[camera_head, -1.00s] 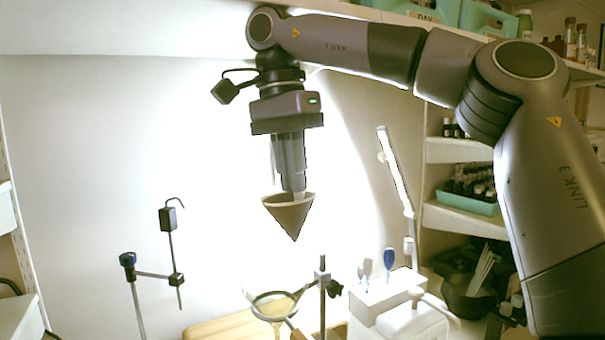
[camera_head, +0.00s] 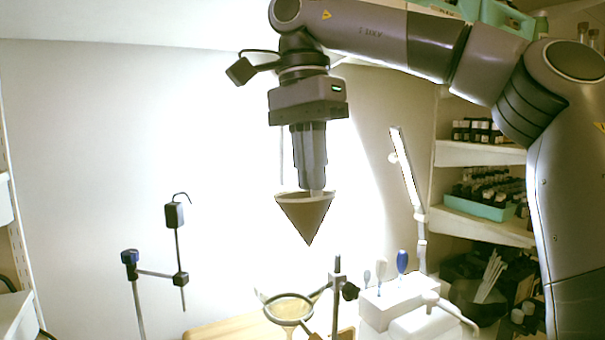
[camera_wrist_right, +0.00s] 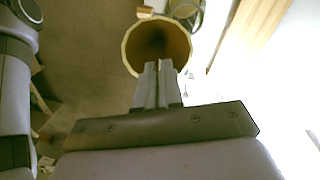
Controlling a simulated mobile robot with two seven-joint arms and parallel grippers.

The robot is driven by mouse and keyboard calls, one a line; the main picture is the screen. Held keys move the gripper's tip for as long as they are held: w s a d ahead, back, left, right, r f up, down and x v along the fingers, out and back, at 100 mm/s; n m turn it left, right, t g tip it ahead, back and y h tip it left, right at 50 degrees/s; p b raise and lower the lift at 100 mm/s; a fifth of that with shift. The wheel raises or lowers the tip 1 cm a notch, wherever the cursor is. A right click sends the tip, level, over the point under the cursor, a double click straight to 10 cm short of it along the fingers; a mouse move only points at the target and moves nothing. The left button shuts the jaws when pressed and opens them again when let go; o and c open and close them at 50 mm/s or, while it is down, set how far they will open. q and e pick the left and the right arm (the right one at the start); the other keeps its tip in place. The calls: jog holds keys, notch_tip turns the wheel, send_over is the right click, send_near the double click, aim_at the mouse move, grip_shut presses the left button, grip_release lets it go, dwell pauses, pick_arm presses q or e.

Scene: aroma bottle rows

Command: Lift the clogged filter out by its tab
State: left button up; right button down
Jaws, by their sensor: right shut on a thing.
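The clogged filter (camera_head: 305,216) is a grey-brown paper cone, point down, hanging in the air in the head view. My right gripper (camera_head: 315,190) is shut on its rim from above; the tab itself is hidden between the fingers. In the right wrist view the fingers (camera_wrist_right: 159,64) meet at the near rim, and the open cone (camera_wrist_right: 157,45) shows a dark brown inside. Below the cone's tip, clear of it, a ring holder with a glass funnel (camera_head: 289,308) is clamped to a stand. My left gripper is not in view.
A stand with a black clamp (camera_head: 337,290) rises beside the ring. A white block with blue-handled tools (camera_head: 402,262) stands to the right. Another thin stand (camera_head: 130,258) is at the left. Shelves with bottles and a teal tray (camera_head: 480,207) are at the right.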

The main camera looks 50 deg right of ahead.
jog(key=s+a+r, duration=0.2)
jog(key=s, duration=0.3)
jog(key=s+a+r+t, duration=0.1)
jog(key=s+a+r, duration=0.1)
jog(key=s, duration=0.4)
jog(key=shift+r+t+b, duration=0.2)
jog(key=shift+t+b, duration=0.1)
jog(key=shift+a, duration=0.1)
